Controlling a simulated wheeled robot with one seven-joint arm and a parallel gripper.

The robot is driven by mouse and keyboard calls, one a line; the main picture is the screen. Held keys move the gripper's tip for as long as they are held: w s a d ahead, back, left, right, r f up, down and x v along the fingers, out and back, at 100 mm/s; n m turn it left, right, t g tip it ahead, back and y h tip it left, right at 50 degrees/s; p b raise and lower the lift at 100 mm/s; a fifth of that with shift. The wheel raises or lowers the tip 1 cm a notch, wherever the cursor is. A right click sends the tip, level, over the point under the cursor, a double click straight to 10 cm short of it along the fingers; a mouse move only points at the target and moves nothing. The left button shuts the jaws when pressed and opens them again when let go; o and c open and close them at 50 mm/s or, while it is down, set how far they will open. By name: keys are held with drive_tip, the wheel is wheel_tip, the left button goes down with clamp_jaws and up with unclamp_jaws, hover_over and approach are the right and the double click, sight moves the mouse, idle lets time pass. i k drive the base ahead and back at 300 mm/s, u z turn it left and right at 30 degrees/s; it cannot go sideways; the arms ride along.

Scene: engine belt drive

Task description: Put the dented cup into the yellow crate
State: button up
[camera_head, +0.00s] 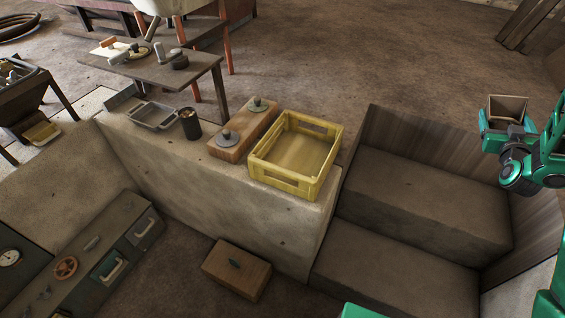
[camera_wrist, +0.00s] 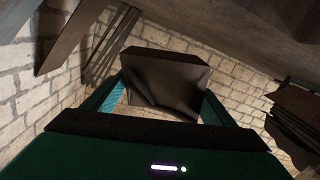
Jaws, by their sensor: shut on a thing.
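My gripper (camera_head: 505,123) is at the right of the head view, raised beside the steps, and is shut on the dented cup. The dented cup (camera_head: 508,108) is brown and squarish, with its opening facing up in the head view. In the wrist view the cup (camera_wrist: 165,84) sits between the two teal fingers (camera_wrist: 160,105), and its dark wall looks creased. The yellow crate (camera_head: 322,196) stands on the pale stone ledge, well to the left of my gripper. Its inside looks empty.
A wooden block with two knobs (camera_head: 228,148), a dark can (camera_head: 190,124) and a grey tray (camera_head: 152,116) stand left of the crate on the ledge. Stone steps (camera_head: 420,205) with a wooden side board lie between the crate and my gripper.

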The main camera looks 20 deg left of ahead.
sight(287, 162)
drive_tip(key=k, duration=1.55)
drive_tip(key=z, duration=0.15)
drive_tip(key=i, duration=0.85)
drive_tip(key=u, duration=0.05)
